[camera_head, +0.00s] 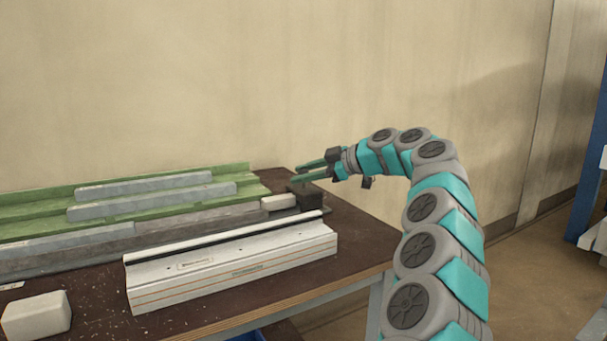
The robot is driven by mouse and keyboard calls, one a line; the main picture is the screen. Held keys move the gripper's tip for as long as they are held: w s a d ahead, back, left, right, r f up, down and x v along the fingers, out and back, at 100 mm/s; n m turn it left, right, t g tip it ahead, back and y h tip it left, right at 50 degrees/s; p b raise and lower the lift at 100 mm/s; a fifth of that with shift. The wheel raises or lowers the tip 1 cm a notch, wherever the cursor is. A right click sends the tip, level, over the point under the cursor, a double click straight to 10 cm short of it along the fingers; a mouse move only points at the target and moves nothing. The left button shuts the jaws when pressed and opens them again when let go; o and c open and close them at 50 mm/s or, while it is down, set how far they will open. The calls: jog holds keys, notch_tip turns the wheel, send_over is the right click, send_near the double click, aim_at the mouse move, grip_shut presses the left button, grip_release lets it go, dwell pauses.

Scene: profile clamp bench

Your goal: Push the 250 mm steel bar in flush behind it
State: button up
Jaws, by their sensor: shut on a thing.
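My gripper (309,172) is above the right end of the bench, at a dark block (306,194). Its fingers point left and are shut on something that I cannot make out. Two pale grey bars, an upper one (145,185) and a lower one (152,201), lie on a green stepped rack (30,210). In front of the rack, a light grey bar (75,245) lies in line with a darker grey length (195,222). A small pale block (278,201) sits between that line and the dark block. I cannot tell which bar is the 250 mm one.
A long white profile (235,264) with a black strip lies in front of the bars. A white block (36,316) is at the front left. The brown bench top (355,250) is clear at the right. A wall stands close behind.

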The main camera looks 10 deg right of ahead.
grip_shut()
dwell(0.8)
